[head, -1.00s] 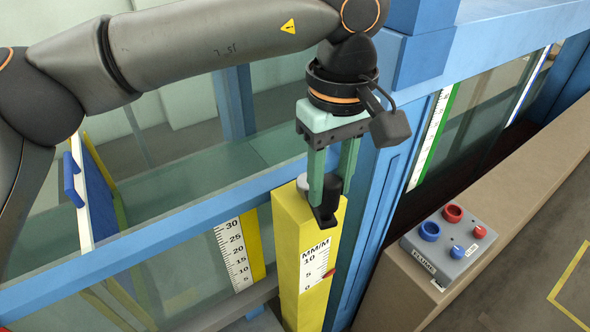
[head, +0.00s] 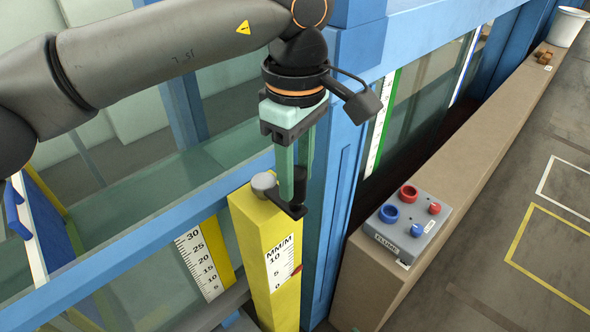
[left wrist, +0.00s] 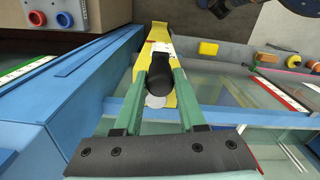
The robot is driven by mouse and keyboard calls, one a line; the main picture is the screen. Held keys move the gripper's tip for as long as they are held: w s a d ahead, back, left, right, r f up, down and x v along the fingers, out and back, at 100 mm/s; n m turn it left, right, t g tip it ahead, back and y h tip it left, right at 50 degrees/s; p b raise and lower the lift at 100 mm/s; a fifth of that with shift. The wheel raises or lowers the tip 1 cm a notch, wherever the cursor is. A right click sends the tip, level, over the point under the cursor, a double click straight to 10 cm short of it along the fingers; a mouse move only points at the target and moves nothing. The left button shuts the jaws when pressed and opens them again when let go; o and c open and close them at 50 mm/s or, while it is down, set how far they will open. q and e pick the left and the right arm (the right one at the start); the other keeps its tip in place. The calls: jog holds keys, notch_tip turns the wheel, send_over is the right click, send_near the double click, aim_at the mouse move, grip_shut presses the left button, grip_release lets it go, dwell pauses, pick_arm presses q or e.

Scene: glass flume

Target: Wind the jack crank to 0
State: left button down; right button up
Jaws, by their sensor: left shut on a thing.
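The yellow jack post (head: 258,240) stands by the blue frame, with a white MM/M scale (head: 281,262) on its face. Its red pointer (head: 297,270) sits low on the scale, seemingly a little above 0. The crank on top has a grey hub (head: 264,183) and a dark upright handle (head: 301,183), now right of the hub. My left gripper (head: 293,197) points down and is shut on the handle, its fingers either side. The left wrist view shows the black handle (left wrist: 156,72) between the fingertips and the pale hub (left wrist: 155,101) beside it. My right gripper is not in view.
A blue frame column (head: 335,190) rises close to the right of the jack. A grey control box (head: 405,228) with red and blue knobs sits on the tan ledge (head: 460,160). Glass panels and a taller scale (head: 202,265) are left of the jack.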

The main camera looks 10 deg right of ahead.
pick_arm(q)
jog(key=c, duration=0.5)
grip_release()
notch_tip(320, 180, up, 13)
jog(key=shift+f+p, duration=0.2)
jog(key=shift+p, duration=0.15)
